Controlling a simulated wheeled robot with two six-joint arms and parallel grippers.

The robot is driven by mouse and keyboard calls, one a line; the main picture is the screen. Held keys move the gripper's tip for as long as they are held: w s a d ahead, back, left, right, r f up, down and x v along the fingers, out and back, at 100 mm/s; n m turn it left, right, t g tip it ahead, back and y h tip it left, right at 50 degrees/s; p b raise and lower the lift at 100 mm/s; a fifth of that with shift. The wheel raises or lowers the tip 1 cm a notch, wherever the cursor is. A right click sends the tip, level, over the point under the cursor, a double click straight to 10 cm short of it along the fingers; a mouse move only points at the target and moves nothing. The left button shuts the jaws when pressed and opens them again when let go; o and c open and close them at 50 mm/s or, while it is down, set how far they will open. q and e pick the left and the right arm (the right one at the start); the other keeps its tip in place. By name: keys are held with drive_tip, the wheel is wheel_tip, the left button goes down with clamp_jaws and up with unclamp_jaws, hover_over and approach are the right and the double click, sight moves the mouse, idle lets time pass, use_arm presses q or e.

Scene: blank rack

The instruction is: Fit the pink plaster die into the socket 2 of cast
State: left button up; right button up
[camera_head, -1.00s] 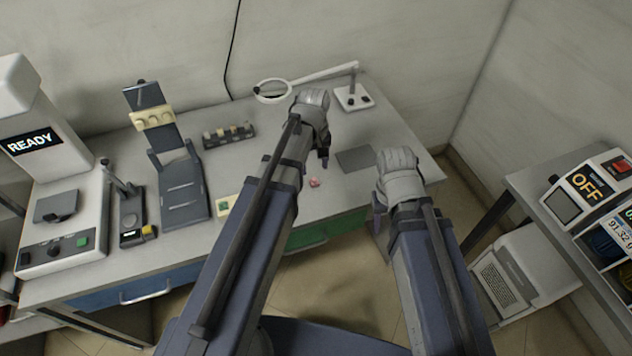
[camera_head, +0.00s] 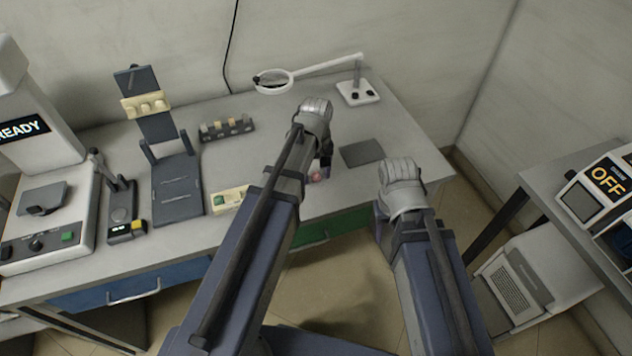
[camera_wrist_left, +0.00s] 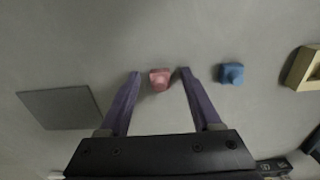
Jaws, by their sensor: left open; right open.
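The pink plaster die (camera_wrist_left: 159,79) lies on the grey table, between the spread fingertips of my open left gripper (camera_wrist_left: 160,72) in the left wrist view. In the head view the die (camera_head: 318,174) is partly hidden by my left gripper (camera_head: 322,163). Whether the fingers touch it, I cannot tell. A cream block with a green spot (camera_head: 229,198) lies left of it on the table. Another cream piece with several bumps (camera_head: 146,104) sits on the dark upright stand. I cannot tell which is the cast; no socket numbers are legible. My right gripper (camera_head: 380,212) is open and empty near the table's front edge.
A blue die (camera_wrist_left: 231,74) lies just right of the left gripper in the wrist view. A dark rack with several blanks (camera_head: 227,129) stands behind. A dark grey mat (camera_head: 361,153) and a magnifier lamp (camera_head: 274,82) are nearby.

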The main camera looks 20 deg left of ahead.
use_arm(q)
clamp_jaws()
idle(0.5)
